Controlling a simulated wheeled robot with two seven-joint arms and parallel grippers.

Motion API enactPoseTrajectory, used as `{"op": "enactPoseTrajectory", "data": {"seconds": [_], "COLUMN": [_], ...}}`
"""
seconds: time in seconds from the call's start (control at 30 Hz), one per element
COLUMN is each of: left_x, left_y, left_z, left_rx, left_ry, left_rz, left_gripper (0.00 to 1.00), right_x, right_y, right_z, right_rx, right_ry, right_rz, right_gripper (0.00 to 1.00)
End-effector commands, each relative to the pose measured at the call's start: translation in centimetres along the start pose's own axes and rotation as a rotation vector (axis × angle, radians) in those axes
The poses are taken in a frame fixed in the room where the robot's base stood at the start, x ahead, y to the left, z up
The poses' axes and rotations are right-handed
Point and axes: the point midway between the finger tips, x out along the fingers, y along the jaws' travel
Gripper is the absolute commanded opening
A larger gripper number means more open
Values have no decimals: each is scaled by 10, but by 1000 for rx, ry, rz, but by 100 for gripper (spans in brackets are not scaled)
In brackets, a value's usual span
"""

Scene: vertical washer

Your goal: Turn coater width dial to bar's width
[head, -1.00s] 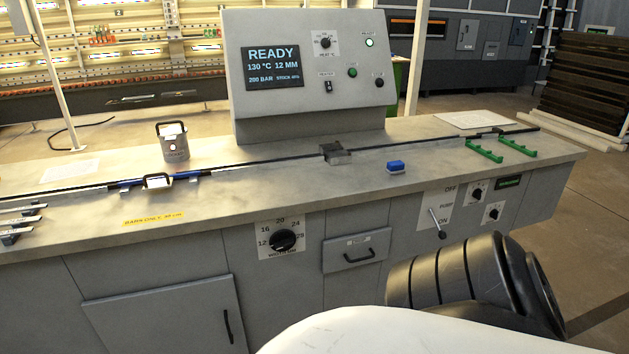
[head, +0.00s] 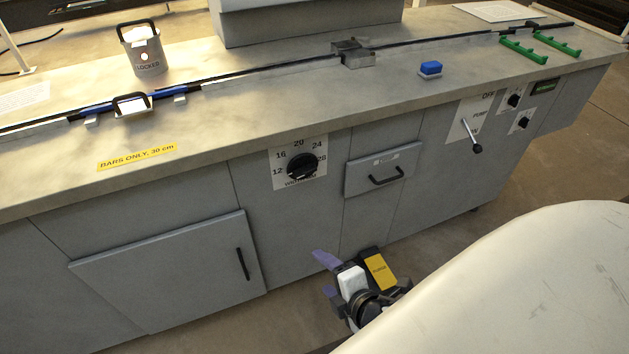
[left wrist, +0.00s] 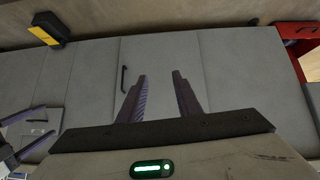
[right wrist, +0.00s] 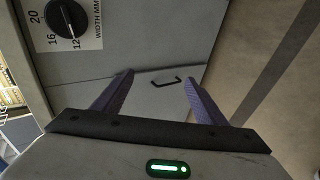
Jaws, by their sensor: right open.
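The coater width dial is a black knob (head: 301,166) on a white plate marked 12 to 28, on the machine's front. It also shows at the upper left in the right wrist view (right wrist: 66,17). I cannot tell its pointer setting surely. A long dark bar with blue parts (head: 95,108) lies along the counter top. My right gripper (head: 326,275) is open and empty, below the dial and apart from it. My left gripper (left wrist: 160,95) is open and empty, facing the grey cabinet front; the head view does not show it.
A drawer (head: 383,170) is right of the dial, then a pump lever (head: 472,135). A cabinet door (head: 170,270) is lower left. A yellow-and-black pedal (head: 380,268) is near my right gripper.

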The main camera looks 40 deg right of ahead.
Motion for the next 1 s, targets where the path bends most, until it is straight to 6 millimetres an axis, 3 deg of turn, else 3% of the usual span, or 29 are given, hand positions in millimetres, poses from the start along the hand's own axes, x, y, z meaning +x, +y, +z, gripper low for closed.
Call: {"op": "enactPoseTrajectory", "data": {"seconds": [0.03,0.2,0.3,0.4,0.63,1.0], "left_x": [17,35,42,46,46,47], "left_y": [2,7,7,7,6,6], "left_z": [20,31,34,35,23,22], "left_rx": [1,6,8,10,13,13], "left_ry": [-8,6,9,12,33,35], "left_rz": [6,17,18,18,18,18], "left_gripper": [31,31,31,31,31,31], "right_x": [22,43,44,41,49,102], "right_y": [8,75,107,128,152,189], "right_z": [15,47,53,54,55,61], "right_rx": [-258,-1061,-1386,-1586,-1702,-1694], "right_ry": [-49,-299,-449,-559,-633,-627], "right_rz": [75,264,325,355,368,366], "right_gripper": [66,66,66,66,66,66]}}
